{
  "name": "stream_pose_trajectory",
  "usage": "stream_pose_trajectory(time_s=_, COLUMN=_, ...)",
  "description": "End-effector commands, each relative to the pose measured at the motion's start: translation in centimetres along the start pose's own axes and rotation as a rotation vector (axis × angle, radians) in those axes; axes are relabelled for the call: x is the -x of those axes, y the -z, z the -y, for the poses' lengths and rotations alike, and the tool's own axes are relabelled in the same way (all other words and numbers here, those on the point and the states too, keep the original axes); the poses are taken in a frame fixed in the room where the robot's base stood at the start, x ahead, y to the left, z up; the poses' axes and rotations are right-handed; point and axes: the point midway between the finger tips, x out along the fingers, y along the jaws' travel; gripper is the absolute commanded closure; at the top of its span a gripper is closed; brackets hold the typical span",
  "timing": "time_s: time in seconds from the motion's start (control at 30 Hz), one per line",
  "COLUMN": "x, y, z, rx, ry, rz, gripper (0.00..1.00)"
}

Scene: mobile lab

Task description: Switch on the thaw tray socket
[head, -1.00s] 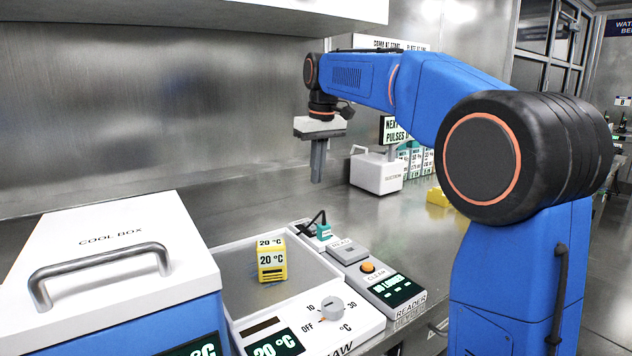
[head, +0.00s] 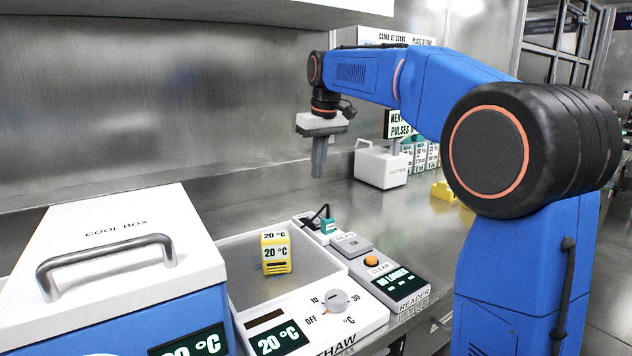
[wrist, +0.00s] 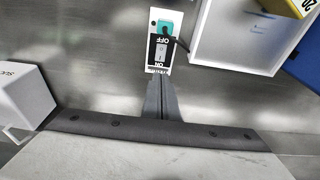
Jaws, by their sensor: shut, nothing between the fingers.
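The thaw tray (head: 240,300) stands at the front, with a dial (head: 336,300) and a display reading 20 °C. Behind its right corner is the socket, a small plate with a teal plug (head: 327,225) and a black cord. In the wrist view, the socket switch (wrist: 160,50) is a rocker in a black surround marked OFF at the plug end and ON at the end nearer my fingers. I cannot tell which side is pressed. My gripper (head: 318,174) is shut and empty, pointing down above the bench behind the socket. Its fingertips (wrist: 160,80) appear just below the ON end.
A yellow 20 °C box (head: 276,254) sits in the tray. The cool box (head: 110,235) is at the left. The reader (head: 400,284) with its orange button lies right of the tray. A white suction box (head: 383,167) stands behind on the right.

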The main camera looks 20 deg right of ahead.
Motion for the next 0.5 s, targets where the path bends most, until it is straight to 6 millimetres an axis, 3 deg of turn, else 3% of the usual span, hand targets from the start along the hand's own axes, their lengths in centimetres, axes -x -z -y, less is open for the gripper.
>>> stream_pose_trajectory(time_s=0.5, x=-8.8, y=-0.1, z=0.0, rx=0.000, ry=0.000, rz=0.002, gripper=1.00)
